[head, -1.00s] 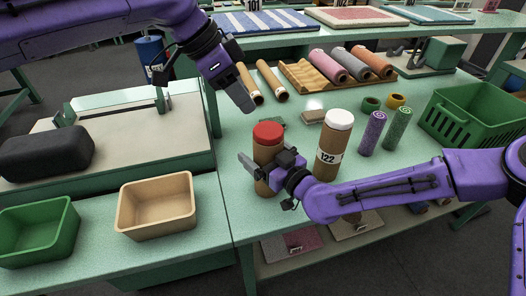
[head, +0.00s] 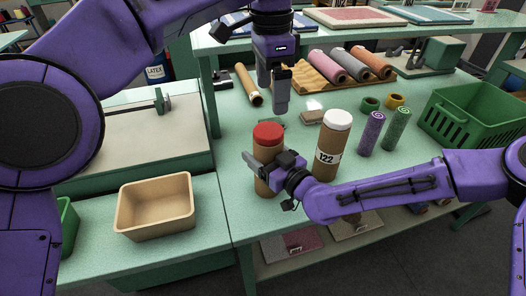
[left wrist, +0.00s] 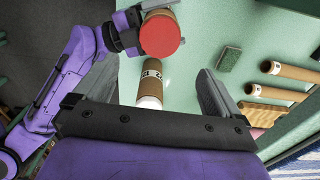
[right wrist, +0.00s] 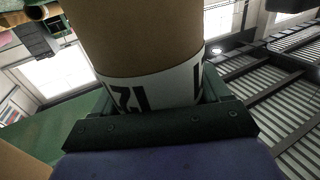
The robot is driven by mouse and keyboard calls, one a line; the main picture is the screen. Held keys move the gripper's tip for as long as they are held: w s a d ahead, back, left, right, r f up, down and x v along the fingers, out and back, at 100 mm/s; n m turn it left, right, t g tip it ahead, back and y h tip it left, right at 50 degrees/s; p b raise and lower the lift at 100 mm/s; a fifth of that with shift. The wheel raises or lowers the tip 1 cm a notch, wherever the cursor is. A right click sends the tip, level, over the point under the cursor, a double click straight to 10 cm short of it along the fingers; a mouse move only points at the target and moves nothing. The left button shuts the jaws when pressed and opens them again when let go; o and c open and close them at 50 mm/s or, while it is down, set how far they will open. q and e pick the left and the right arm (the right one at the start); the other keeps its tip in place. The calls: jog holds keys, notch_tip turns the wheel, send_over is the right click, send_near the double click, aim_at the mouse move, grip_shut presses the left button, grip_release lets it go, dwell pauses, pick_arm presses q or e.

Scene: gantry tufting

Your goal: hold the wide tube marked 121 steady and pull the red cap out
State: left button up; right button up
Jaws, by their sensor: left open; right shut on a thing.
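The wide brown tube (head: 267,151) with the red cap (head: 268,131) stands upright on the green table. My right gripper (head: 266,168) is shut around its middle. In the right wrist view the tube (right wrist: 140,40) fills the jaws, its white label partly hidden and showing upside-down digits. The red cap sits on the tube's top; it also shows in the left wrist view (left wrist: 160,36). My left gripper (head: 281,106) is open and empty, pointing down, above and slightly right of the cap in the head view. In the left wrist view the cap lies beyond the fingertips.
A white-capped tube marked 122 (head: 333,145) stands close on the right. Purple (head: 371,134) and green (head: 397,130) rolls and a green basket (head: 465,115) are further right. A tan bin (head: 155,207) is at the left. Colored rolls lie on a tray behind.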

aim_at(267, 130)
pick_arm(q)
jog(key=shift+a+f, duration=0.2)
jog(key=shift+f, duration=2.1)
jog(key=shift+a+f, duration=0.2)
jog(key=shift+f, duration=2.1)
pick_arm(e)
jog(key=shift+a, duration=0.15)
pick_arm(q)
jog(key=shift+s, duration=0.1)
jog(key=c, duration=1.4)
jog(key=shift+r, duration=3)
jog(key=shift+c, duration=0.2)
